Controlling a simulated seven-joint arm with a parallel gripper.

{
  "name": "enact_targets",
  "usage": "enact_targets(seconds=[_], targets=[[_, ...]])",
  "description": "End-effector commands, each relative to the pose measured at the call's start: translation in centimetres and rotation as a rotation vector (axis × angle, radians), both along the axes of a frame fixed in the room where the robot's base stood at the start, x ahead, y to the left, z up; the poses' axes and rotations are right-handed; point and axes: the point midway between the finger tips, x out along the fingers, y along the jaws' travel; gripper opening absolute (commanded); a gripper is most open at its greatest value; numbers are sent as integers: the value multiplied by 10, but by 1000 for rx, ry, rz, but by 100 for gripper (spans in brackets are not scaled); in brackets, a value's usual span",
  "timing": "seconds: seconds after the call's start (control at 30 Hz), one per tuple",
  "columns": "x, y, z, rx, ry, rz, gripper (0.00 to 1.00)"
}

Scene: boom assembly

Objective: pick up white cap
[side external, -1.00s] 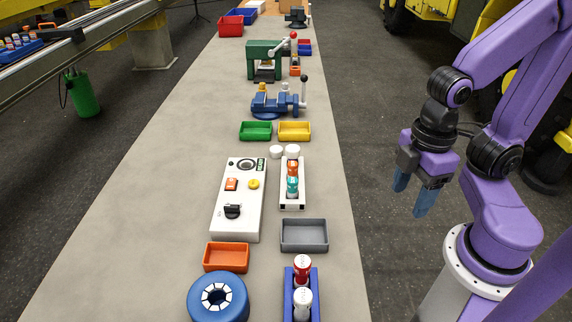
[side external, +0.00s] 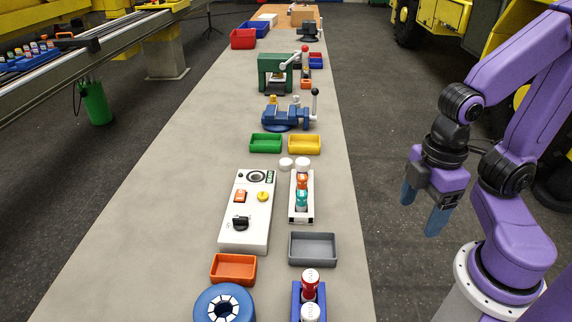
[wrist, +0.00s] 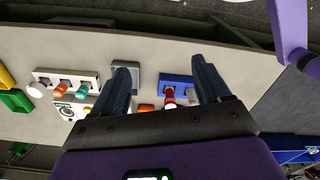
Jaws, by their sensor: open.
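One white cap (side external: 286,163) sits on the bench at the far left corner of the white rack. A second white cap (side external: 303,164) is at the far end of the rack. A white cap also shows in the wrist view (wrist: 36,90), at the left. The white rack (side external: 291,219) holds orange and teal pieces. My gripper (side external: 424,210) hangs off the bench's right side, well apart from the caps, fingers down. In the wrist view my gripper (wrist: 162,66) has its two dark fingers spread with nothing held between them.
A white control box (side external: 236,237) is left of the rack. A grey tray (side external: 313,261), an orange tray (side external: 233,281) and a blue rack (side external: 296,303) lie nearer. Green (side external: 265,152) and yellow (side external: 304,152) trays lie beyond. The bench's left side is clear.

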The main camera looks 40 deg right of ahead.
Motion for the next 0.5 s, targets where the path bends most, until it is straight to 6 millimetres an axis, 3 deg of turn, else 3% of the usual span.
enact_targets(seconds=[0.17, 0.5], targets=[[27, 14, 4, -4, -17, -112, 76], [141, 53, 11, -16, -92, -571, 76]])
